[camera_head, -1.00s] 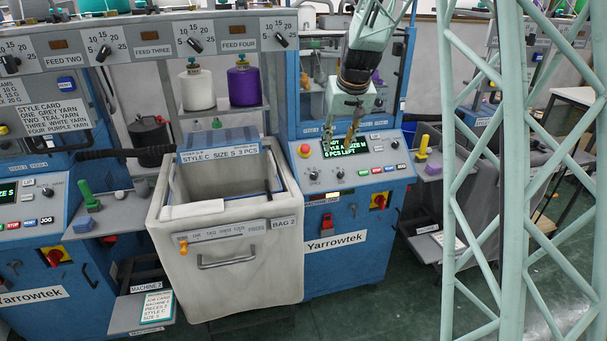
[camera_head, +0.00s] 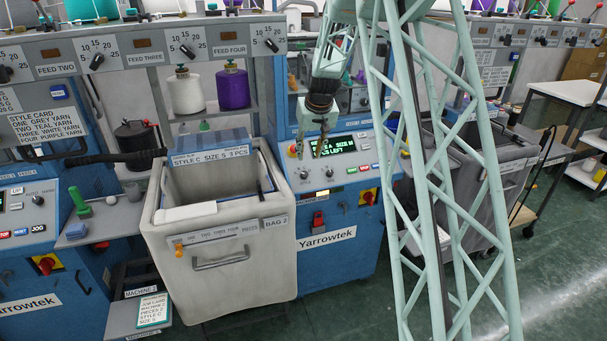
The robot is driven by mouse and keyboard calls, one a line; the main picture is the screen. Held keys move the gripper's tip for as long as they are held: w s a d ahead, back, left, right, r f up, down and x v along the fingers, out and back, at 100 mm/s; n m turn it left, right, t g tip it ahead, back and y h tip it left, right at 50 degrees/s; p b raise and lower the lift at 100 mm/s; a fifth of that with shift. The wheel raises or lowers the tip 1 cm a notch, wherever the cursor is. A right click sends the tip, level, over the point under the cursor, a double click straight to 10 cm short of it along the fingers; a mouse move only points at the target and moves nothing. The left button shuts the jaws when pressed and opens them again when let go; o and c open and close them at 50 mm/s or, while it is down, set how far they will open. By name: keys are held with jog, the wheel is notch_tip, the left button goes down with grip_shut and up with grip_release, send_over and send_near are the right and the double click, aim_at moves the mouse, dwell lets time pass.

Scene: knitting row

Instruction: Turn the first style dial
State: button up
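My gripper (camera_head: 311,147) hangs above the control panel (camera_head: 352,175) of the blue Yarrowtek machine, pointing down. Its two fingers look apart with nothing between them. Two small dark dials sit low on the left of this panel: a left dial (camera_head: 304,174) and a right dial (camera_head: 329,173). Their lettering is too small to read surely. The fingertips are above the dials in the picture; I see no contact. The green-lit display (camera_head: 345,146) is partly covered by the gripper, and its text is only partly legible.
A white bag bin (camera_head: 222,250) marked BAG 2 stands left of the panel. A red button (camera_head: 293,150) lies close left of the gripper. My pale green lattice structure crosses the right side. Green floor (camera_head: 550,265) is open at the right.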

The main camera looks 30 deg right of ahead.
aim_at(305, 174)
jog(key=shift+f, duration=0.15)
jog(key=shift+x, duration=6.75)
jog(key=c, duration=0.8)
